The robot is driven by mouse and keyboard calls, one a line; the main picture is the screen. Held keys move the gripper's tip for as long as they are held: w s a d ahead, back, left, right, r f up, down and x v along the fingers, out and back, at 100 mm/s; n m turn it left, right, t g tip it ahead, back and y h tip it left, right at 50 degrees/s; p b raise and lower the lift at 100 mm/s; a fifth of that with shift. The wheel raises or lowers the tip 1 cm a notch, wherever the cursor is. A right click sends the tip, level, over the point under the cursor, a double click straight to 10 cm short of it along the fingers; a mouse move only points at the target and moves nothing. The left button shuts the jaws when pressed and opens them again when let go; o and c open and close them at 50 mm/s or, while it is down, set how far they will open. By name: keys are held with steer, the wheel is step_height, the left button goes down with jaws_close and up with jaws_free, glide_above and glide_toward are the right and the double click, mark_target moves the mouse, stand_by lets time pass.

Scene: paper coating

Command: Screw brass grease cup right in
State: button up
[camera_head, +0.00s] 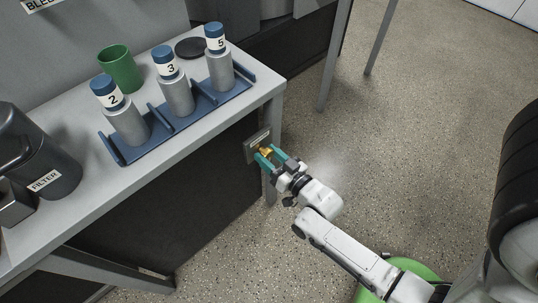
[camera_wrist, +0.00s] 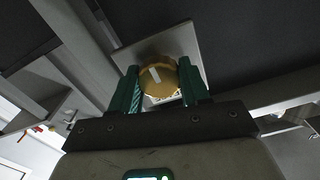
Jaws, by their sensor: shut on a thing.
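The brass grease cup (camera_wrist: 158,78) is a round golden knob with a pale mark on its face. It sits in front of a grey plate (camera_wrist: 188,38) at the end of the bench, and the cup also shows in the head view (camera_head: 266,152). My gripper (camera_wrist: 159,88) has its teal fingers shut on the cup, one on each side. In the head view my gripper (camera_head: 268,156) reaches the plate (camera_head: 255,145) from the lower right. The joint between cup and plate is hidden behind the cup.
The grey bench (camera_head: 210,133) carries a blue rack (camera_head: 190,122) with bottles numbered 2, 3 and 5. A green cup (camera_head: 119,68), a dark round disc (camera_head: 190,47) and a dark FILTER container (camera_head: 40,150) stand there too. The speckled floor (camera_head: 400,130) to the right is clear.

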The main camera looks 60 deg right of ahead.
steer(key=o, duration=1)
steer(key=shift+o, duration=0.2)
steer(key=shift+s, duration=0.1)
steer(key=v, duration=1)
steer(key=shift+s+p, duration=0.3)
steer(key=shift+p, duration=0.1)
steer(key=shift+a, duration=0.1)
